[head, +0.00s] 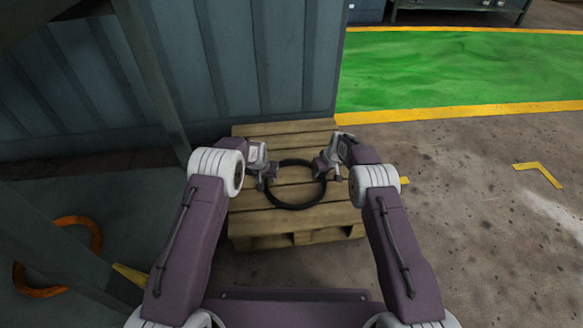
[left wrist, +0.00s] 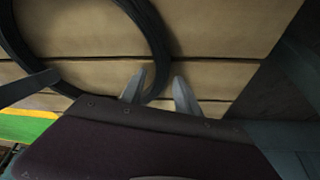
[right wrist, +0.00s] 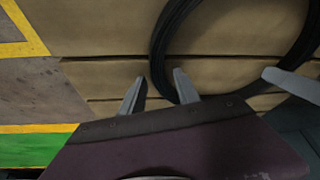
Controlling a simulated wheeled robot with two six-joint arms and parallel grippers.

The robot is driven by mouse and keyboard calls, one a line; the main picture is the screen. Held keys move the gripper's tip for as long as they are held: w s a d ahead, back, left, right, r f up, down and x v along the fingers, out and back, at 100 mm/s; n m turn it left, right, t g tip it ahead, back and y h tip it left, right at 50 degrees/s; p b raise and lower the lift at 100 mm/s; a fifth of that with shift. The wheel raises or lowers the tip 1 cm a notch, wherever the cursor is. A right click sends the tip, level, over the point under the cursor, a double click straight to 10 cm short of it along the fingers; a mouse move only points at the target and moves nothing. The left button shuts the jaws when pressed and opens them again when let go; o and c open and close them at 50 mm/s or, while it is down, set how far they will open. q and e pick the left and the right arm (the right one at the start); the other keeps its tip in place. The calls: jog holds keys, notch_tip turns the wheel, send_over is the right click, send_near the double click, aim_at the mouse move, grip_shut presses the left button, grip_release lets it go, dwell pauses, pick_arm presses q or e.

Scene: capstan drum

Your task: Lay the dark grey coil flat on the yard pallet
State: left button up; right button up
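The dark grey coil (head: 294,206) is a thin ring that appears to lie flat on the yard pallet (head: 290,222), within its top boards. It also shows in the left wrist view (left wrist: 158,38) and the right wrist view (right wrist: 158,50). My left gripper (head: 266,182) is at the coil's left side, fingers apart, with the coil's edge running between or just below them. My right gripper (head: 331,175) is at the coil's right side, fingers apart, with the coil's edge beside or behind one finger. Exact contact of the fingers with the coil cannot be told.
An orange coil (head: 96,240) lies at the left on a dark surface. A grey corrugated wall (head: 260,60) stands behind the pallet. Green floor with a yellow border (head: 470,110) lies at the back right.

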pick_arm(q)
jog(key=shift+r, duration=0.1)
jog(key=v, duration=1.1)
jog(key=shift+s+r, duration=0.25)
jog(key=shift+r, duration=0.05)
pick_arm(e)
jog(key=v, duration=1.2)
jog(key=shift+s, duration=0.1)
